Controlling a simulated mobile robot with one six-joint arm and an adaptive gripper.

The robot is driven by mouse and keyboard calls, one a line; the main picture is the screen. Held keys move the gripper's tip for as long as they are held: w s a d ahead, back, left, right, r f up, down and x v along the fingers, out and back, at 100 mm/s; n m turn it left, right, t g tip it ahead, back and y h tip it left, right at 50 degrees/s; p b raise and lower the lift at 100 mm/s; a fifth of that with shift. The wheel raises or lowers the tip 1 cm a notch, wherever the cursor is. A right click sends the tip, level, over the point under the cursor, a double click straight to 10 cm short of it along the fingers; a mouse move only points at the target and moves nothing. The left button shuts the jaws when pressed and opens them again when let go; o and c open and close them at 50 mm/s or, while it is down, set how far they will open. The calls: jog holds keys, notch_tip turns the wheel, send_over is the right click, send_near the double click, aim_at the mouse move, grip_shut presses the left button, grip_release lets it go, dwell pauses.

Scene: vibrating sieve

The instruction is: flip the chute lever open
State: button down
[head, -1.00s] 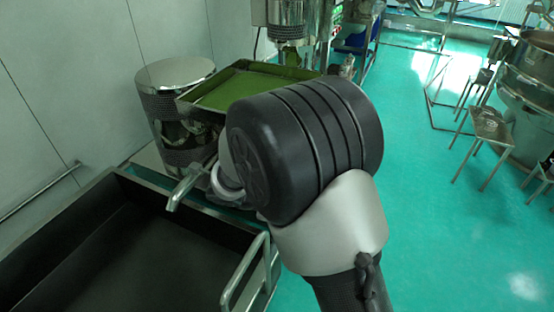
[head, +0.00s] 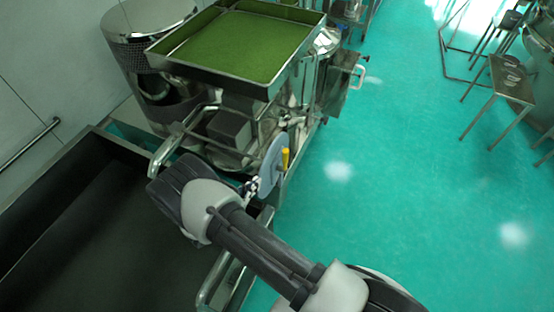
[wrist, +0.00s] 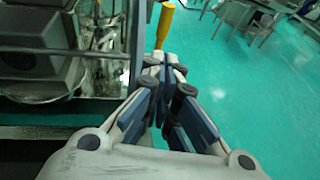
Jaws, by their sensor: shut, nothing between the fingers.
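A short yellow handle (head: 285,158), which looks like the chute lever, sticks out beside a pale grey disc (head: 268,170) on the near right side of the sieve machine. The yellow handle also shows in the wrist view (wrist: 165,22), upright, just beyond my fingertips. My gripper (head: 252,186) is at the near side of the disc, to the left of and below the yellow handle. In the wrist view my gripper (wrist: 165,62) is shut and holds nothing. Whether the fingertips touch the handle or disc I cannot tell.
A square tray (head: 160,47) of green material tops the machine. A shiny cylindrical vessel (head: 145,60) stands at its left. A dark open bin (head: 20,200) with metal handles fills the lower left. Green floor (head: 400,180) is clear to the right; metal stools (head: 505,85) stand beyond.

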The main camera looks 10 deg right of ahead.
jog(key=shift+s, duration=0.1)
jog(key=r+b+x, duration=0.1)
jog(key=b+x, duration=0.2)
jog(key=x, duration=1.1)
jog(key=shift+b, duration=0.35)
jog(key=shift+d+r, duration=0.15)
jog(key=shift+r, duration=0.1)
jog(key=shift+w+d+g+p, duration=0.15)
jog(key=shift+w+g+p, duration=0.15)
jog(key=shift+g+p, duration=0.1)
